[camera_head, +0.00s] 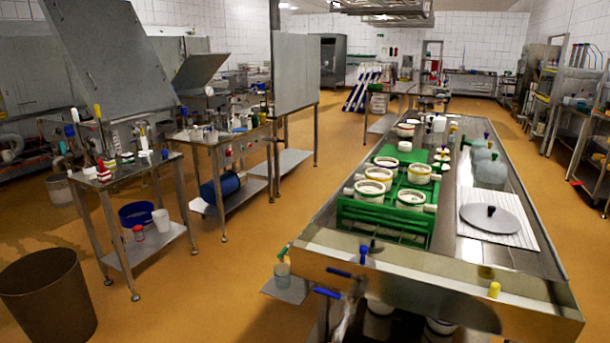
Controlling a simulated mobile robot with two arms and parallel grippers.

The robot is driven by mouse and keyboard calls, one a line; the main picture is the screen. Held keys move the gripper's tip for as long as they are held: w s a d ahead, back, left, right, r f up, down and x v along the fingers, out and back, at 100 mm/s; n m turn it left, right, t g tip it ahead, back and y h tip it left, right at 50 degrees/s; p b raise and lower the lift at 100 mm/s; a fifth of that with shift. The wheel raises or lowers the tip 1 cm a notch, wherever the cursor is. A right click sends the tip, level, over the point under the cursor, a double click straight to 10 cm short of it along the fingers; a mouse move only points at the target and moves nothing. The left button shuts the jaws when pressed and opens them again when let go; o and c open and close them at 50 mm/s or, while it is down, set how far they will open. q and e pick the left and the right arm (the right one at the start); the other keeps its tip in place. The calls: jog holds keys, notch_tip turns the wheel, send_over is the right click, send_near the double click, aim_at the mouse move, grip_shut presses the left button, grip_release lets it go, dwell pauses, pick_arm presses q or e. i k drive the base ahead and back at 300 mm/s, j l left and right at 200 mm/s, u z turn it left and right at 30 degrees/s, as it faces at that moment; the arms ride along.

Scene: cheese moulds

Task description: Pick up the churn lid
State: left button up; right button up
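A flat, round grey lid (473,216) with a dark knob (491,210) on top, which looks like the churn lid, lies on a white ribbed mat (520,237). The mat is on the right part of the long steel table (455,257). The knob points up and nothing covers the lid. Neither of my grippers shows in the head view.
Left of the lid, a green crate (385,222) holds several white moulds. Translucent containers (490,170) stand behind the lid. A raised steel rim (430,288) runs along the table's front. A brown bin (48,295) and smaller tables stand left; orange floor between is open.

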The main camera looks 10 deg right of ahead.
aim_at(490, 219)
jog(key=z, duration=1.5)
